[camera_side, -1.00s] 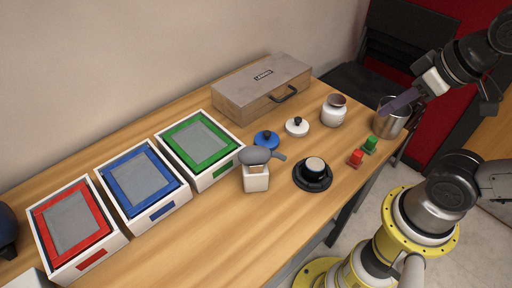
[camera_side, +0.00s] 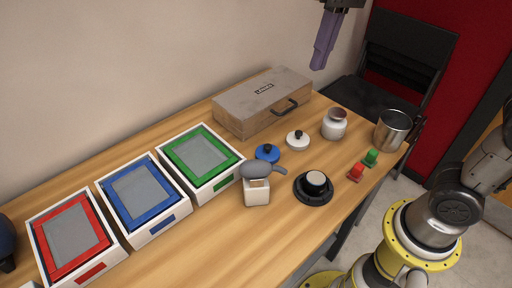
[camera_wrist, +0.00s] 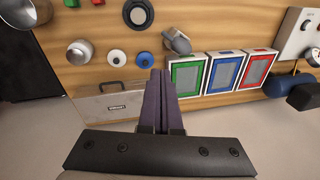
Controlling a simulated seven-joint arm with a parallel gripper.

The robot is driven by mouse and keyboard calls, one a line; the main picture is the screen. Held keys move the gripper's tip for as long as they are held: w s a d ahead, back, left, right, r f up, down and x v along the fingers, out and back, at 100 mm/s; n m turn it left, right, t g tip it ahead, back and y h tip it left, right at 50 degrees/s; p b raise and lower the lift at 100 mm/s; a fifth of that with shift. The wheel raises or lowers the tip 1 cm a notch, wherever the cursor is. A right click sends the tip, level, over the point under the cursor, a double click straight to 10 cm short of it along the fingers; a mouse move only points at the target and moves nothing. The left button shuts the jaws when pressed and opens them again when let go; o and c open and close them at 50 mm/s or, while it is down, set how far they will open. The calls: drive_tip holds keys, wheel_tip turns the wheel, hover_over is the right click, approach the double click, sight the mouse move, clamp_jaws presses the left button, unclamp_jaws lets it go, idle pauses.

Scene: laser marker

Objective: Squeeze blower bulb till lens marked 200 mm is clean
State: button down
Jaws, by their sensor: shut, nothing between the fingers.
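The blower bulb (camera_side: 254,169) is grey with a nozzle pointing right. It rests on a small white stand (camera_side: 257,192) near the table's middle; it also shows in the wrist view (camera_wrist: 178,42). No 200 mm marking is readable, so I cannot tell which thing is that lens. A black round piece with a white top (camera_side: 315,185) lies right of the bulb. My gripper (camera_side: 319,66) is shut and empty, high above the table's back right, well apart from the bulb. Its purple fingers (camera_wrist: 158,75) point toward the table in the wrist view.
Red (camera_side: 103,268), blue (camera_side: 185,208) and green (camera_side: 239,164) framed trays stand left. A grey case (camera_side: 235,104), blue lid (camera_side: 267,153), white lid (camera_side: 298,141), white jar (camera_side: 334,125), metal cup (camera_side: 392,131) and red and green pieces (camera_side: 356,172) stand behind or right. The front table is clear.

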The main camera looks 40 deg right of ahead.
sight(256, 162)
drive_tip(key=w+a+f+n+g, duration=0.1)
drive_tip(key=w+a+f+g, duration=0.1)
drive_tip(key=w+a+f, duration=0.3)
drive_tip(key=w+a, duration=0.2)
drive_tip(key=a, duration=0.1)
drive_tip(key=shift+f+n, duration=0.3)
drive_tip(key=shift+f, duration=0.05)
drive_tip(key=shift+a+f, duration=0.1)
drive_tip(key=f, duration=0.4)
drive_tip(key=s+a+f, duration=0.1)
drive_tip(key=f, duration=0.4)
drive_tip(key=s+f, duration=0.1)
drive_tip(key=f, duration=0.3)
drive_tip(key=shift+a+f, duration=0.25)
drive_tip(key=shift+a, duration=0.15)
